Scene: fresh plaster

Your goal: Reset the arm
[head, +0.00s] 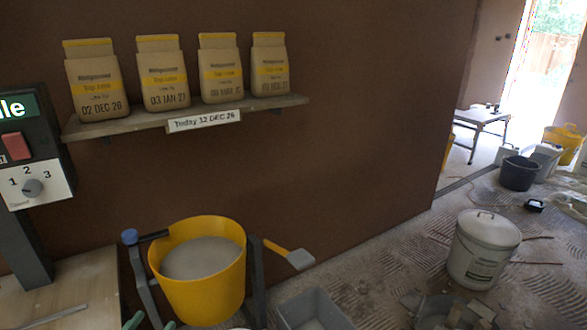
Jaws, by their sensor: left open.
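Only the two green fingertips of my left gripper (151,322) show, at the bottom edge of the head view, left of centre. They stand apart with nothing visible between them. They are in front of and below a yellow bucket (205,296), which holds a grey mix and sits in a dark stand. The rest of my left arm is out of the picture. My right gripper is not in view.
A wall shelf (150,121) bears several paper bags. A control box (22,150) with a red switch and dial stands at left, above a wooden board (75,290). A grey tub (312,308) and white lidded bucket (484,250) stand right. Rubble lies at bottom right.

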